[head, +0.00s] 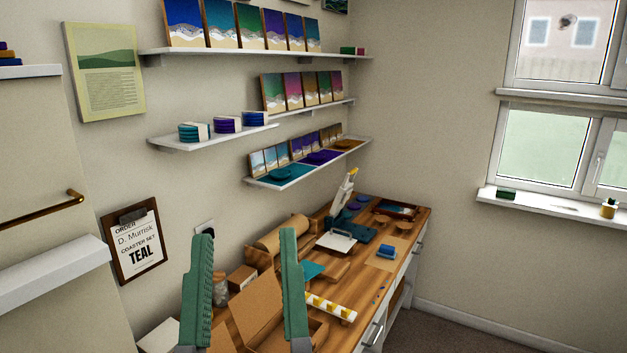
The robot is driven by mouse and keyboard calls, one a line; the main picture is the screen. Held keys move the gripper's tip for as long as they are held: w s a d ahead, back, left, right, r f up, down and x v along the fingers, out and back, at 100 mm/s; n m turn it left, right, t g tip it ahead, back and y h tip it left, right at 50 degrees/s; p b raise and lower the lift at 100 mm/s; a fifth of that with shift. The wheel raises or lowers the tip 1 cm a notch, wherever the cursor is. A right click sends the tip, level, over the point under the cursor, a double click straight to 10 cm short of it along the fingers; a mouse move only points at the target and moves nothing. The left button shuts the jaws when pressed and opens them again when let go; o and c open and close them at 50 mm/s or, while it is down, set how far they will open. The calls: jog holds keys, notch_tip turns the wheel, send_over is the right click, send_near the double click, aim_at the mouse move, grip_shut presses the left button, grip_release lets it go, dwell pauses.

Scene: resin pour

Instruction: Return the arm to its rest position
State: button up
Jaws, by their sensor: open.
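My gripper (246,236) shows at the bottom of the head view as two green fingers pointing up. The fingers are wide apart, and I see nothing held between them. They appear in front of the near end of the wooden workbench (357,283), overlapping an open cardboard box (247,306) in the picture. I cannot tell how far above the bench the fingers are. The rest of my arm is out of view.
Wall shelves (257,54) carry coaster sets and pictures. An order clipboard (134,243) hangs left. Floor shows at right.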

jog(key=s+d+m+h, duration=0.3)
jog(key=d+h, duration=0.1)
jog(key=d, duration=0.2)
notch_tip(320, 180, up, 20)
jog(key=a+p, duration=0.1)
jog(key=p, duration=1.9)
jog(key=shift+w+g+y, duration=0.3)
jog(key=shift+g+y, duration=0.1)
jog(key=shift+a, duration=0.15)
